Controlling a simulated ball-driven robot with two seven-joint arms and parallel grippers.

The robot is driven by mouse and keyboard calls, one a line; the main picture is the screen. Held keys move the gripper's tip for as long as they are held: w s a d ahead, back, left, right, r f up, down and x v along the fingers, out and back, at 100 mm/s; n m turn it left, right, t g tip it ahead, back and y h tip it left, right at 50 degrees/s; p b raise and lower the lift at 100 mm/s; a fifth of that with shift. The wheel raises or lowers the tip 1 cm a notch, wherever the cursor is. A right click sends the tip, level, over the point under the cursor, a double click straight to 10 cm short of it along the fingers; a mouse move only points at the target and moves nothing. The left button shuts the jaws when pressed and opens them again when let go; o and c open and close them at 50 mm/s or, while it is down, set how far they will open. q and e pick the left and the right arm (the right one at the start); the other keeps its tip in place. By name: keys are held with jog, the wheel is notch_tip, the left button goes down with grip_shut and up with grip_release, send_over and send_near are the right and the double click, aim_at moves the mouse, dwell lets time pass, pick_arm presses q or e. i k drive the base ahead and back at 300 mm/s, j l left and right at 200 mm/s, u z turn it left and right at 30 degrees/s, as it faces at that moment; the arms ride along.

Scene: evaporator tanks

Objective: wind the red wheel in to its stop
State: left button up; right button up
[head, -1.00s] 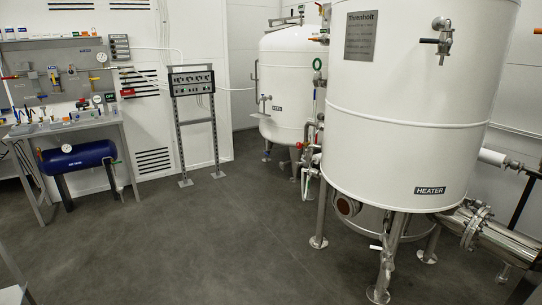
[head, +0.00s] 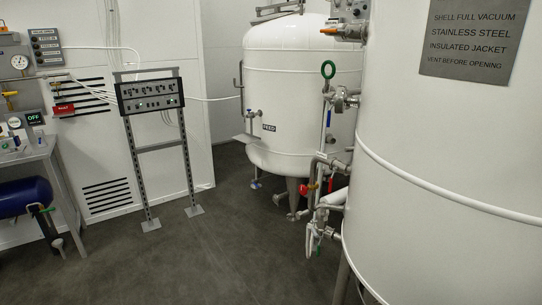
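A small red round part (head: 303,187) shows low among the pipework between the two white tanks. It is too small to tell whether it is the red wheel. A thin red part (head: 330,185) hangs just right of it, partly hidden by pipes. Neither of my grippers is in view.
The large white jacketed tank (head: 450,200) fills the right side, close to me. The white feed tank (head: 290,95) stands behind it on legs. A control panel stand (head: 150,92) and a bench with a blue cylinder (head: 22,197) are at left. The dark floor (head: 205,260) between is clear.

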aim_at(303, 191)
jog(key=i+z, duration=0.15)
jog(key=i, duration=0.35)
jog(key=i+j+z, duration=0.15)
jog(key=i, duration=0.35)
jog(key=i+j+z, duration=0.15)
jog(key=i, duration=0.35)
